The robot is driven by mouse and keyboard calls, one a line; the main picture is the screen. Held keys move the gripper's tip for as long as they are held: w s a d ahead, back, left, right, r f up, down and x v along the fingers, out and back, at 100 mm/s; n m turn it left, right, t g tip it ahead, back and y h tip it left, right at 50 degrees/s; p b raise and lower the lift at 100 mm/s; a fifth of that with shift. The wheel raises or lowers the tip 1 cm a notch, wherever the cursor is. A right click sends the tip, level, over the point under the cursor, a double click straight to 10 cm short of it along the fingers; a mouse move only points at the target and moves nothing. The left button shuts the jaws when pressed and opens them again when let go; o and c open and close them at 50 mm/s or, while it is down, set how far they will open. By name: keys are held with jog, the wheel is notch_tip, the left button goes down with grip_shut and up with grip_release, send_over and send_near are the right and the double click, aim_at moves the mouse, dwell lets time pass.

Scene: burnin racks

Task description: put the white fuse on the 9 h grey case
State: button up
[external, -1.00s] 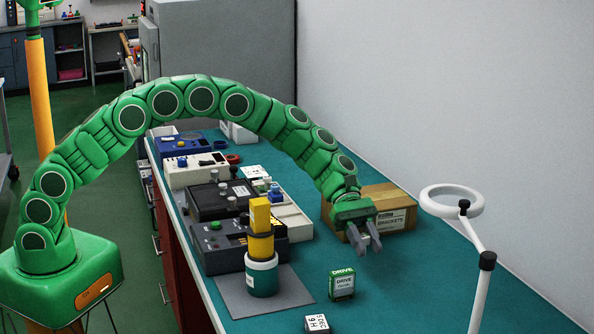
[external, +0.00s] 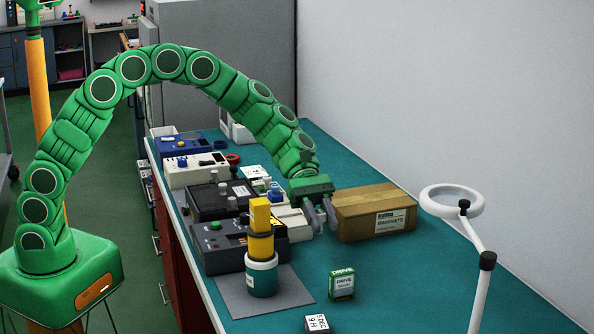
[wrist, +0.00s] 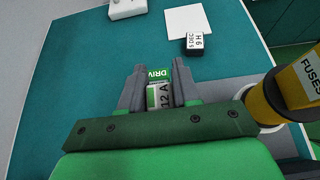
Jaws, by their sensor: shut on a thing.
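My gripper (external: 324,222) is over the bench, in front of the left end of the cardboard box. In the wrist view its two grey fingers (wrist: 159,92) are closed on a small white piece marked 12 A, the white fuse (wrist: 162,98). The fuse cannot be made out in the external view. The 9 h case (external: 317,324) is a small block with a white 5 DEC 9 H label, at the bottom edge of the external view. It also shows in the wrist view (wrist: 195,43), beyond the fingers, apart from them, with nothing seen on it.
A green DRIVE box (external: 342,283) stands between my gripper and the case. A yellow FUSES holder (external: 260,232) stands on a teal-and-white canister (external: 261,278) on a grey mat. A cardboard box (external: 372,212), instrument cases (external: 240,247) and a ring magnifier (external: 452,200) are nearby.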

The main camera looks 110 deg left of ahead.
notch_tip(320, 180, up, 8)
jog(key=w+d+r+n+t+y, duration=0.1)
jog(key=w+d+n+t+y, duration=0.15)
jog(key=w+n+y, duration=0.3)
jog(key=w+d+r+n+t+y, duration=0.1)
jog(key=w+d+r+n+y, duration=0.1)
jog(key=w+d+n+y, duration=0.4)
jog(key=s+d+f+n+g+y, duration=0.2)
jog(key=s+d+n+g+y, duration=0.3)
jog(key=s, duration=0.4)
jog(key=s+d+f+n+g+y, duration=0.1)
jog(key=s+d+n+g+y, duration=0.25)
jog(key=s+n, duration=0.45)
jog(key=m+t, duration=0.1)
jog(key=m, duration=0.1)
send_over(323, 319)
jog(key=s, duration=0.2)
jog(key=f, duration=1.3)
jog(key=shift+w, duration=0.2)
jog(key=shift+w+f, duration=0.75)
jog(key=shift+f, duration=1.65)
